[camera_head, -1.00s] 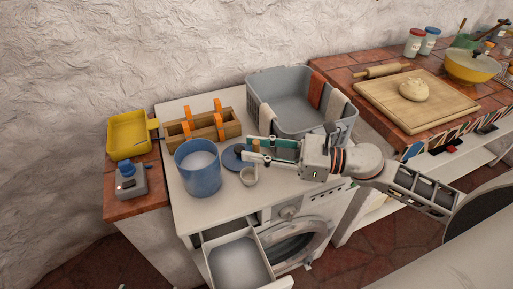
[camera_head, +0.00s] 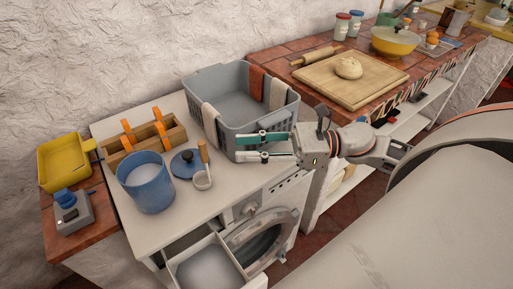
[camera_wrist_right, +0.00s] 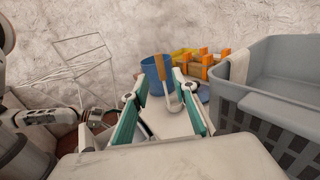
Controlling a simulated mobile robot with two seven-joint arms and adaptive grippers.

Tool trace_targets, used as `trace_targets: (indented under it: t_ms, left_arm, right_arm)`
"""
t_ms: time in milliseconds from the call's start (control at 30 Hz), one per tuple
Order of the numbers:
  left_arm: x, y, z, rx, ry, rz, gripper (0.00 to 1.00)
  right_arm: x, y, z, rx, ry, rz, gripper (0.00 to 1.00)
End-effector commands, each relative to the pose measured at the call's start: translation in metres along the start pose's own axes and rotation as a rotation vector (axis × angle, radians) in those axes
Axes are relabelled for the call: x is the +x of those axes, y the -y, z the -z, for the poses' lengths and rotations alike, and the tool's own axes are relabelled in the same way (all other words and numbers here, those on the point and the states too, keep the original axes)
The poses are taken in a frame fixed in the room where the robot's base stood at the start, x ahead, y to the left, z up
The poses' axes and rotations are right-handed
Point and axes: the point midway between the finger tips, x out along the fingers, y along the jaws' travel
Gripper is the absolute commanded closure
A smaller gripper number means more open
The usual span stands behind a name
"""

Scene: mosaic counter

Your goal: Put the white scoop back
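The white scoop (camera_head: 203,181) is on the white machine top, its bowl close beside the blue lid (camera_head: 184,166) and its wooden handle pointing up. Nothing holds it. The blue tub (camera_head: 147,190), filled with white powder, stands open to its left. My right gripper (camera_head: 238,147) is open and empty, to the right of the scoop and in front of the grey basket. In the right wrist view the scoop's handle (camera_wrist_right: 160,68) shows beyond and between the parted fingers. What seems my left gripper (camera_wrist_right: 48,116) shows at the left there; its fingers are unclear.
The grey basket (camera_head: 235,105) with cloths stands behind my right gripper. A wooden rack (camera_head: 150,140) with orange handles is behind the tub. The pulled-out drawer (camera_head: 205,265) is at the front. A yellow tray (camera_head: 62,160) is at far left. The machine top's front right is clear.

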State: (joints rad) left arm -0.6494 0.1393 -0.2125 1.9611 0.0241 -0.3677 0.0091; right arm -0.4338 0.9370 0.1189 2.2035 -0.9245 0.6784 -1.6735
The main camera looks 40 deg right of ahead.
Motion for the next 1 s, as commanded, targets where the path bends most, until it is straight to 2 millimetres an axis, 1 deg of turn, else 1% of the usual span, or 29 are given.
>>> trace_targets:
  t_ms: [100, 300, 867, 1000]
  left_arm:
    - [0.001, 0.000, -0.001, 0.000, 0.000, 0.000, 0.06]
    - [0.001, 0.000, -0.002, 0.000, 0.000, 0.000, 0.06]
    - [0.001, 0.000, -0.001, 0.000, -0.001, 0.000, 0.06]
    - [0.003, 0.001, 0.002, 0.001, -0.007, 0.002, 0.06]
  right_arm:
    - [-0.010, 0.000, 0.001, 0.002, 0.000, 0.001, 0.72]
    - [-0.018, 0.000, 0.000, -0.001, 0.000, 0.000, 0.72]
    - [-0.018, 0.000, -0.001, -0.001, 0.000, 0.000, 0.72]
    - [-0.018, 0.000, -0.001, -0.001, 0.000, 0.000, 0.72]
